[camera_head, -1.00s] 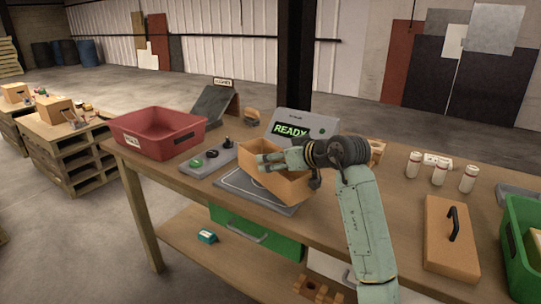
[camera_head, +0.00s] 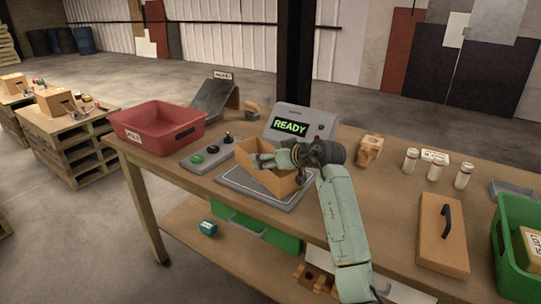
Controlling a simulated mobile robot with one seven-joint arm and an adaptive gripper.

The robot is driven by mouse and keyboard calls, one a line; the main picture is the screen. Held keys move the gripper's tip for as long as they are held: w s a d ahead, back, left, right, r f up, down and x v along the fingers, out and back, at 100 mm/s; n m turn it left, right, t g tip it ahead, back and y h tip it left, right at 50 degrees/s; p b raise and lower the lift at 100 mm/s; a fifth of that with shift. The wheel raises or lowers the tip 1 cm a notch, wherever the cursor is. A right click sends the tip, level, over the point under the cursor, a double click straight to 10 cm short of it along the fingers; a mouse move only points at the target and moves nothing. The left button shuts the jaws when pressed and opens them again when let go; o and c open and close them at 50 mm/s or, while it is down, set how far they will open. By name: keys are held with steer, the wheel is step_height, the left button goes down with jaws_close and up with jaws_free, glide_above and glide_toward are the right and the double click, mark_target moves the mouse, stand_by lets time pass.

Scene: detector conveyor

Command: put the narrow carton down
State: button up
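An open-topped tan carton (camera_head: 272,180), likely the narrow carton, sits at the grey plate (camera_head: 242,190) in front of the display. It looks roughly level, but I cannot tell whether its underside touches the plate. My gripper (camera_head: 264,160) reaches in from the right, across the carton's open top, with its fingers pointing left. The fingers overlap the carton's opening and hide part of its inside and far right wall. I cannot make out whether they pinch a wall or stand open.
A grey display reading READY (camera_head: 291,126) stands behind the plate. A button box (camera_head: 207,153) and a red bin (camera_head: 160,132) lie to the left. White cylinders (camera_head: 437,166), a handled tan lid (camera_head: 442,235) and a green bin (camera_head: 510,215) lie to the right.

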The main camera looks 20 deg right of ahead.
steer(key=o, duration=1.6)
steer(key=shift+f, duration=0.1)
steer(key=shift+c, duration=0.2)
steer(key=b+v, duration=0.3)
steer(key=v, duration=0.9)
